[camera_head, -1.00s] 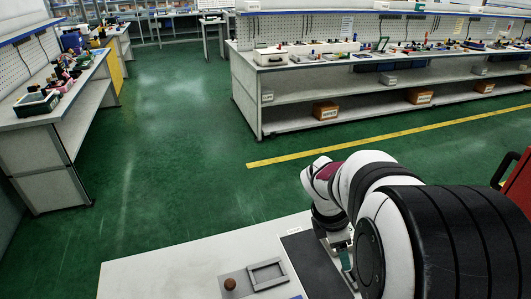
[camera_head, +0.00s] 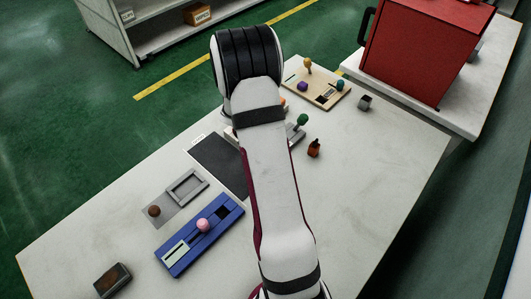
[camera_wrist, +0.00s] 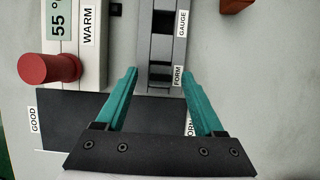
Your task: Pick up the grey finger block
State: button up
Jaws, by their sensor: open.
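A small grey block (camera_head: 364,102) with a dark part stands alone on the white table at the right in the head view; it may be the grey finger block, but I cannot tell for sure. My gripper (camera_wrist: 158,73) is open and empty in the wrist view, its two teal fingers apart. A grey fixture (camera_wrist: 160,45) labelled FORM and GAUGE lies ahead of and between the fingertips. No separate block shows between the fingers. In the head view my gripper is hidden behind my arm.
A dark mat (camera_wrist: 65,115) labelled GOOD lies below the fingers. Left is a WARM unit with a red knob (camera_wrist: 48,68). The table also holds a blue fixture (camera_head: 181,250), a tan board (camera_head: 322,95), an orange-brown item (camera_head: 314,148) and a dark box (camera_head: 113,281). A red cabinet (camera_head: 415,50) stands behind.

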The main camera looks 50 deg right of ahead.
jog(key=shift+d+f, duration=0.1)
jog(key=shift+f, duration=0.15)
grip_shut()
dwell(1.3)
